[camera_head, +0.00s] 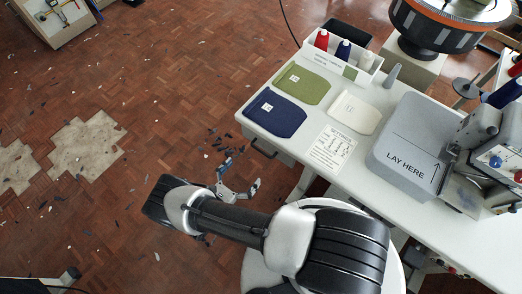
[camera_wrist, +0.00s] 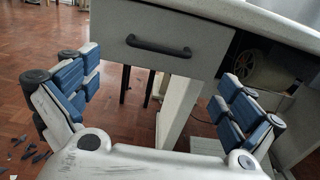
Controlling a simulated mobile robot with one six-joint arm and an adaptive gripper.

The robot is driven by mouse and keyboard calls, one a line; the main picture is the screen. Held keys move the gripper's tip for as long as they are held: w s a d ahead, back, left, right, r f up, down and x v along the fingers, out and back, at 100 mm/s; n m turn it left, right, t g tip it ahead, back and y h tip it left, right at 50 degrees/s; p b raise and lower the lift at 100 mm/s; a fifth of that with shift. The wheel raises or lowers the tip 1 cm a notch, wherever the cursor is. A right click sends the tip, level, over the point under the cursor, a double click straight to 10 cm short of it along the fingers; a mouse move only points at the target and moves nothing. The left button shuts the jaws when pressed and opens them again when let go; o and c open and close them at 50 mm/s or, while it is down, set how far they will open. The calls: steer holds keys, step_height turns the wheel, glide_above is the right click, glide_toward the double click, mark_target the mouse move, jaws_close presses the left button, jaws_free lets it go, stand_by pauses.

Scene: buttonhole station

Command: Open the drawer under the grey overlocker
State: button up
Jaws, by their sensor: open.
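The drawer (camera_wrist: 190,62) has a plain grey front with a dark bar handle (camera_wrist: 158,46), under the white table top in the wrist view. It looks shut. In the head view the handle (camera_head: 262,149) shows below the table's left edge. The grey overlocker (camera_head: 484,142) stands at the right of the table, partly cut off by the frame. My gripper (camera_head: 240,177) is open and empty, left of the drawer and apart from it. In the wrist view my gripper (camera_wrist: 160,78) has its blue-padded fingers spread wide, with the handle above and between them.
The white table (camera_head: 300,151) carries green, navy and cream cloth pieces, a printed card (camera_head: 333,148) and a grey "LAY HERE" block (camera_head: 405,145). A table leg (camera_wrist: 178,110) stands below the drawer. The parquet floor to the left is open, with scattered dark scraps.

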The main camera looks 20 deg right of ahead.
mark_target(261, 151)
steer(key=b+x, duration=0.1)
steer(key=x, duration=0.9)
steer(key=shift+w+d, duration=0.15)
steer(key=shift+d, duration=0.1)
steer(key=shift+c, duration=0.6)
steer(key=c, duration=1.2)
